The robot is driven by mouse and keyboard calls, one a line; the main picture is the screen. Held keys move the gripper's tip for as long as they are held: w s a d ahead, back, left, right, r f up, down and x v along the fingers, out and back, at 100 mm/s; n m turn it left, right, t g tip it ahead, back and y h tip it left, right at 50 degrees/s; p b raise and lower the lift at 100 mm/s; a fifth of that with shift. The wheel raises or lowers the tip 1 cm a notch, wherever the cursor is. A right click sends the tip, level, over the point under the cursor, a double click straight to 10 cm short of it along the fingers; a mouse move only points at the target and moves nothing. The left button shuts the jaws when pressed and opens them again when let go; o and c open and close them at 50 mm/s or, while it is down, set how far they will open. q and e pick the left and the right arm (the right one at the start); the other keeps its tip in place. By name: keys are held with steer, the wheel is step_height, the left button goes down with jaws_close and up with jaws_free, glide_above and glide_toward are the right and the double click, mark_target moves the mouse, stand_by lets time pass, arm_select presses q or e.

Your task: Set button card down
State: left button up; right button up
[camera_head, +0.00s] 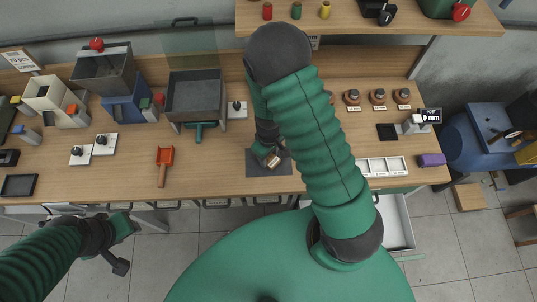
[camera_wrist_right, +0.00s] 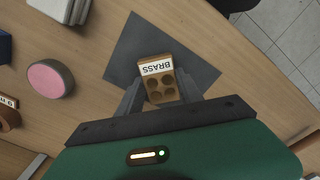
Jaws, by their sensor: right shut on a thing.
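The button card (camera_wrist_right: 158,68) is a small tan piece with a white "BRASS" label and several round brown spots. It shows in the right wrist view and, small, in the head view (camera_head: 273,161). My right gripper (camera_wrist_right: 158,97) is shut on it, one finger at each side. The card is over the dark grey mat (camera_wrist_right: 124,62), which also shows in the head view (camera_head: 254,170). I cannot tell whether the card touches the mat. My left gripper (camera_head: 119,249) is off the table's front edge at lower left, away from the card; its jaws are unclear.
A white sectioned tray (camera_head: 383,167) is to the right. A pink round object (camera_wrist_right: 50,78) is beside the mat. Bare wood lies around the mat.

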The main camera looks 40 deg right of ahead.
steer(key=shift+s+a+f, duration=0.1)
steer(key=shift+a, duration=0.05)
jaws_close()
steer(key=o, duration=1.2)
jaws_free()
steer(key=shift+o, duration=0.9)
